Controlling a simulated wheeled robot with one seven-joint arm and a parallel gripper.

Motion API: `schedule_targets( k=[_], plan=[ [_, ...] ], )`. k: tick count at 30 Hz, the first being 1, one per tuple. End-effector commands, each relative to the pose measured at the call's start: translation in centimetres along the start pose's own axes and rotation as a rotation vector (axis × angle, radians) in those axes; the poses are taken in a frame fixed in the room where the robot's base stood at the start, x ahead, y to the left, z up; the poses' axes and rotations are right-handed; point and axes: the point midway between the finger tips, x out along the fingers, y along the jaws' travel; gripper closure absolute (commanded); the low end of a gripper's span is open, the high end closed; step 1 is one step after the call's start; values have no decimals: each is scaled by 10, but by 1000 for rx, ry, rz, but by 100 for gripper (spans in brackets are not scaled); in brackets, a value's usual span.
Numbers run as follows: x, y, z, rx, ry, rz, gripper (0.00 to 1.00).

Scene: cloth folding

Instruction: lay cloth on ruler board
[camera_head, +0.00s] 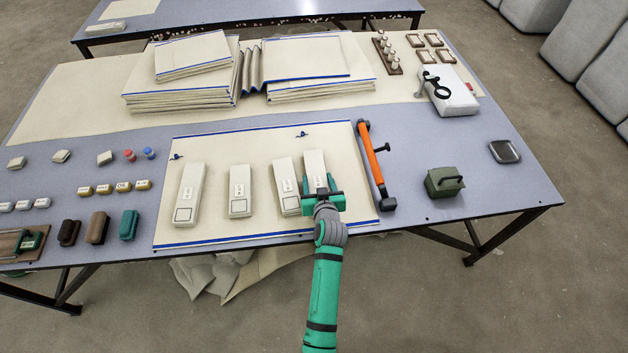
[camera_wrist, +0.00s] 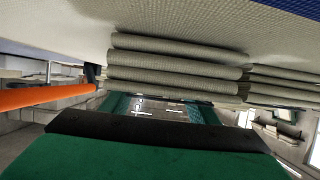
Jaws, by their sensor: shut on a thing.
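A beige cloth-like sheet (camera_head: 260,222) with blue bands along its far and near edges lies flat on the grey-blue table. Several long cream pieces with small labels lie across it, such as the leftmost one (camera_head: 188,192). My gripper (camera_head: 322,199) is at the near end of the rightmost cream piece (camera_head: 315,165) and appears shut on it. In the wrist view, layered beige folds (camera_wrist: 175,68) show just beyond my green fingers; the grip itself is hidden. I cannot tell which surface is the ruler board.
An orange-handled bar (camera_head: 372,158) lies right of the sheet, with a green box (camera_head: 444,181) farther right. Stacked cloths (camera_head: 180,98) stand at the back. Several small blocks and bottles sit at left. Loose cloth (camera_head: 225,275) lies below the table's front edge.

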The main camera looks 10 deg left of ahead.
Motion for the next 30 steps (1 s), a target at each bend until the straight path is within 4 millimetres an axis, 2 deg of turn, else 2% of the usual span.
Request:
schedule_targets(
  k=[10,11,23,26,30],
  plan=[
    [1,0,2,-1,2,0,71],
    [1,0,2,-1,2,0,38],
    [-2,0,0,0,1,0,38],
    [-14,0,0,0,2,1,38],
    [-40,1,1,0,1,2,38]
  ],
)
